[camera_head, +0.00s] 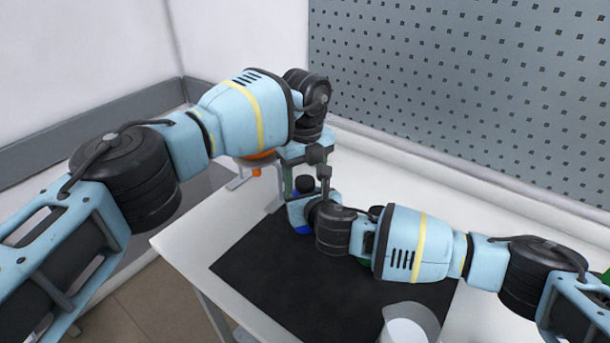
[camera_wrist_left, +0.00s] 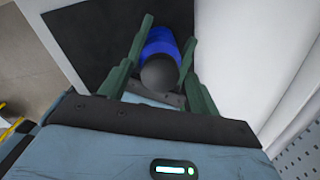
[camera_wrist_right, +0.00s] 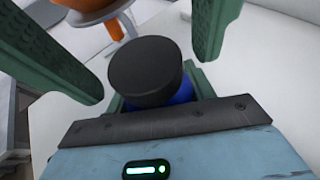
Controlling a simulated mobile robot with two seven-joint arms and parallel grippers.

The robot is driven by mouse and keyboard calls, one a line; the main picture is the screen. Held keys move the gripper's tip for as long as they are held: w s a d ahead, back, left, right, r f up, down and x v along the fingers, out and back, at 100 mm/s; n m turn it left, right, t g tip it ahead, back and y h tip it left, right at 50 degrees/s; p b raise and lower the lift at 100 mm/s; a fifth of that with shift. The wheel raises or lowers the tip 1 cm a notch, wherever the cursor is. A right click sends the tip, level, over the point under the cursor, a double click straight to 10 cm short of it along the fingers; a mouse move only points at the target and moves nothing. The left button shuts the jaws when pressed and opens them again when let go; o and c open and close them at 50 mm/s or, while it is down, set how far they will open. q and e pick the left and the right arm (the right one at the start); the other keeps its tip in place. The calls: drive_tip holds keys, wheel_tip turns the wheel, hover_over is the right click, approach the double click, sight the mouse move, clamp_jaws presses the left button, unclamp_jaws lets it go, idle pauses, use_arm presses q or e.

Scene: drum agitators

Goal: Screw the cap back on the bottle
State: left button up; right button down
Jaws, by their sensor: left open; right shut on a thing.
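The blue bottle (camera_head: 302,228) stands upright near the back corner of the black mat, partly hidden by my right gripper. The black cap (camera_wrist_right: 147,70) sits on the bottle's top; I cannot tell how tightly. It also shows between the fingers in the left wrist view (camera_wrist_left: 159,73). My left gripper (camera_head: 306,182) comes down from above, open, with a finger on either side of the cap and gaps visible in the right wrist view. My right gripper (camera_head: 303,212) reaches in low from the right and is shut on the bottle below the cap.
The black mat (camera_head: 260,285) lies on a white table (camera_head: 190,240). A clear beaker with white contents (camera_head: 408,325) stands at the front right. An orange part on a stand (camera_wrist_right: 114,28) is behind the bottle. A perforated wall panel (camera_head: 470,80) closes the back.

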use_arm(q)
drive_tip(key=shift+r, duration=0.1)
drive_tip(key=shift+r, duration=2.2)
drive_tip(key=o, duration=0.6)
wheel_tip(320, 180, up, 12)
drive_tip(key=shift+f, duration=0.1)
